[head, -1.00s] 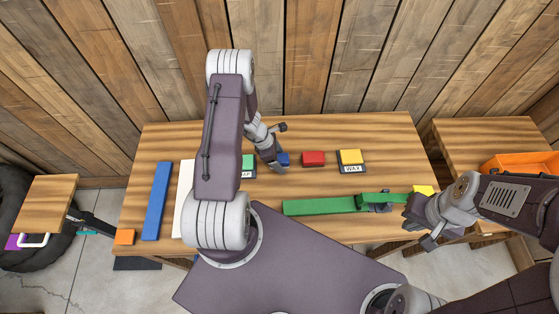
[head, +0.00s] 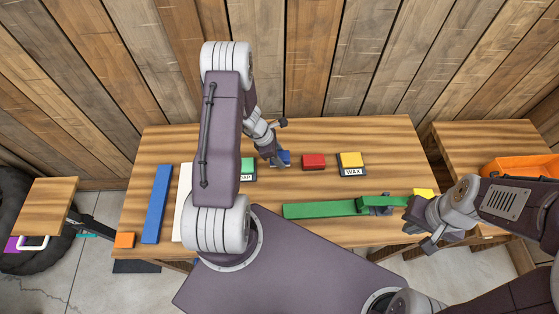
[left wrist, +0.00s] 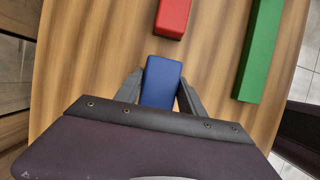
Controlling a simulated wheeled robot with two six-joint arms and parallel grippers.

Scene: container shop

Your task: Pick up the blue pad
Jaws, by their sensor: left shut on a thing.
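The blue pad (head: 286,157) is a small block near the middle back of the wooden table in the head view, partly covered by my gripper. In the left wrist view the blue pad (left wrist: 161,82) lies between the two fingers. My left gripper (head: 278,158) is shut on it, one finger along each side, and shows in the left wrist view (left wrist: 160,95). Whether the pad touches the table is hard to tell. My right gripper (head: 408,212) is at the table's right, by a green piece (head: 380,200); its fingers are not clear.
A red block (head: 313,161) and a yellow block on a stand labelled WAX (head: 352,172) are right of the pad. A green block (head: 248,164) is left, partly behind my arm. A long green bar (head: 318,210) lies in front; a long blue bar (head: 157,203) lies far left.

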